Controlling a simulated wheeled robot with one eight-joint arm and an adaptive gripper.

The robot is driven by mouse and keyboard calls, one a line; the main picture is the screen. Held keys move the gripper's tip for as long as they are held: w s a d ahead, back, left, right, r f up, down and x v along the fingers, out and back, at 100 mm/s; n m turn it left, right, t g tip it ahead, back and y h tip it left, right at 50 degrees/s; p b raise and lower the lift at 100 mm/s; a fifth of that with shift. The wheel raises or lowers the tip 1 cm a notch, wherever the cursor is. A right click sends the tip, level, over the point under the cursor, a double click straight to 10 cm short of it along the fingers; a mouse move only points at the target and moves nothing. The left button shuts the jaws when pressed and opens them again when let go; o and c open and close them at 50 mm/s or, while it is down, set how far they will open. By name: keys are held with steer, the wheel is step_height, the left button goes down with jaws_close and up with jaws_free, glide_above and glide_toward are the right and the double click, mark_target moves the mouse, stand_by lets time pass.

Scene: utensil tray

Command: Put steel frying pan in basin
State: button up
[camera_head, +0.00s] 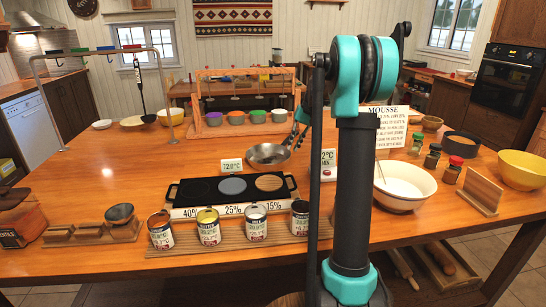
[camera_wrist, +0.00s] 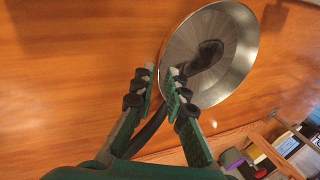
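The steel frying pan (camera_head: 268,157) is on the wooden table behind the black hot-plate board, its handle pointing up and right in the head view. In the wrist view the round pan (camera_wrist: 222,72) fills the upper middle, empty and shiny. My gripper (camera_wrist: 160,82) has its two fingers apart, with the pan's dark handle running between and below them; I see no clear grip on it. In the head view my gripper (camera_head: 299,122) is at the handle, partly behind my arm. I cannot identify a basin for certain; a large white bowl (camera_head: 405,187) stands to the right.
The hot-plate board (camera_head: 205,190) and several labelled cans (camera_head: 208,227) are in front of the pan. A rack with coloured bowls (camera_head: 238,117) stands behind it. Small signs (camera_head: 231,165) stand close by. A yellow bowl (camera_head: 522,168) and spice jars are at right.

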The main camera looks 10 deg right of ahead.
mark_target(289, 153)
steer(key=shift+x, duration=2.3)
steer(key=shift+w+a, duration=0.1)
steer(key=shift+w, duration=0.1)
jaws_close()
steer(key=shift+r, duration=0.15)
